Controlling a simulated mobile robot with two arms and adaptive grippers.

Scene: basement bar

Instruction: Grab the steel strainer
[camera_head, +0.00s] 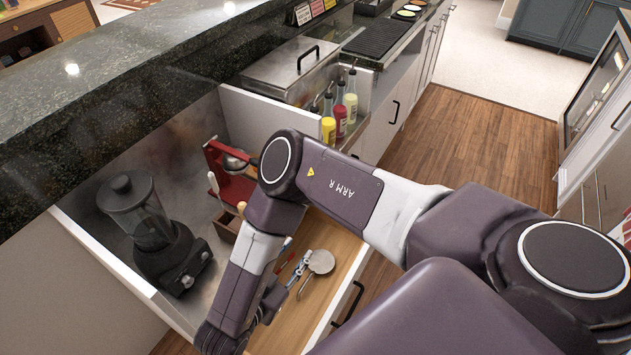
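A round, flat steel piece (321,262), which looks like the strainer, is over the light wooden board (325,308) in the lower middle of the head view. A thin stem runs from it down and to the left. My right arm reaches in from the right, bends at the elbow and comes down left of the board. The fingers of my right gripper (300,264) are small in view, right beside the steel piece at its left edge. I cannot tell whether they touch or grip it, or whether they are open. My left gripper is not in view.
A dark blender (150,235) stands left of my forearm. A red stand (228,178) with a metal utensil and a small wooden box (227,226) are behind the forearm. Sauce bottles (340,112) and a steel lidded container (290,72) stand farther back. A dark stone ledge (130,90) borders the left.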

